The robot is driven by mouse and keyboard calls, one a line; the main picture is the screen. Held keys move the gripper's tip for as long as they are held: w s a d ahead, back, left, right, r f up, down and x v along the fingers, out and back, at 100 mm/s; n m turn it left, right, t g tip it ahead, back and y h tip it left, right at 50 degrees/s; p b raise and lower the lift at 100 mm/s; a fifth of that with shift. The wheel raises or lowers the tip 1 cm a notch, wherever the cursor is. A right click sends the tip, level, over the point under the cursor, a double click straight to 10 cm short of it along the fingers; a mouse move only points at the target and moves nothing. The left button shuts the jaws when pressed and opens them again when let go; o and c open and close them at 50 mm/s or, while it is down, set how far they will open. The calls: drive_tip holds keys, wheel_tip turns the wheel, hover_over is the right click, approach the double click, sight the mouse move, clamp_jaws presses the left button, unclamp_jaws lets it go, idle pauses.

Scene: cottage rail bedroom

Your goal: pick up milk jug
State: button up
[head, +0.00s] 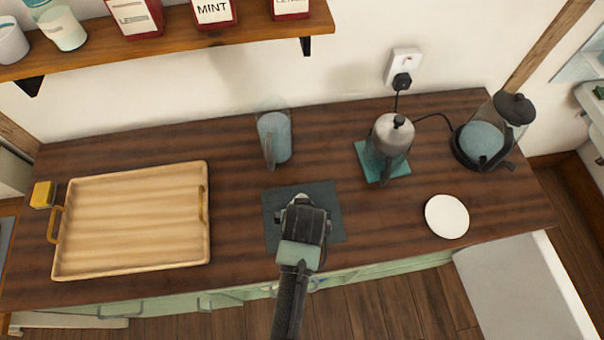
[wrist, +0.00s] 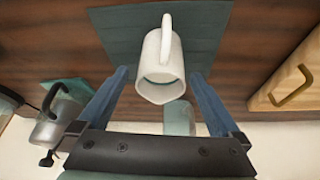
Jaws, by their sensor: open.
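The milk jug (wrist: 160,68) is white with a loop handle and stands on a dark green mat (wrist: 108,33) in the wrist view. Its handle points to the top of that picture and its spout to the bottom. My gripper (wrist: 160,74) is open, with one blue finger on each side of the jug in the picture. I cannot tell how far down the fingers reach or whether they touch it. In the head view my gripper (head: 303,208) is over the mat (head: 333,205) and hides most of the jug.
A clear pitcher (head: 273,140) stands behind the mat. A metal pot (head: 391,140) on a teal mat and an electric kettle (head: 487,138) are to the right, with a white plate (head: 447,217). A wooden tray (head: 130,220) is left. A shelf (head: 170,48) hangs above.

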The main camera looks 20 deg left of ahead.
drive_tip(key=shift+p+x, duration=0.35)
drive_tip(key=shift+x, duration=1.95)
drive_tip(key=shift+w+a+r, duration=0.1)
drive_tip(key=shift+w+a, duration=0.05)
drive_tip(key=shift+a, duration=0.05)
drive_tip(key=shift+c, duration=0.3)
clamp_jaws()
drive_tip(key=shift+r, duration=0.15)
